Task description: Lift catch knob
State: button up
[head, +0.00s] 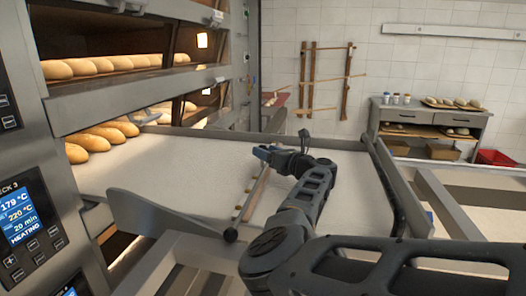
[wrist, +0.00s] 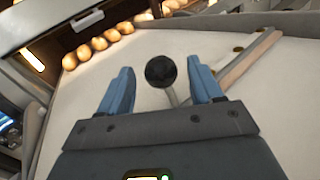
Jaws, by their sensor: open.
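The catch knob (wrist: 160,71) is a black ball on a thin pale stalk. In the wrist view it shows between and slightly beyond the blue fingers of my gripper (wrist: 164,88), with a gap on each side. The gripper is open and empty. In the head view my gripper (head: 264,153) is over the pale loading belt, near the far end of a wooden bar (head: 254,195). A dark ball knob (head: 230,234) shows at the bar's near end. The lower stalk is hidden behind the gripper body in the wrist view.
The pale loading belt (head: 185,165) lies between dark side rails. Deck ovens with loaves (head: 90,138) stand at the left, with a heating display (head: 20,212). A shelf unit (head: 430,120) and a red bin (head: 494,158) stand at the back right.

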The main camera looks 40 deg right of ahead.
jog(key=shift+s+d, duration=0.15)
jog(key=shift+s, duration=2.5)
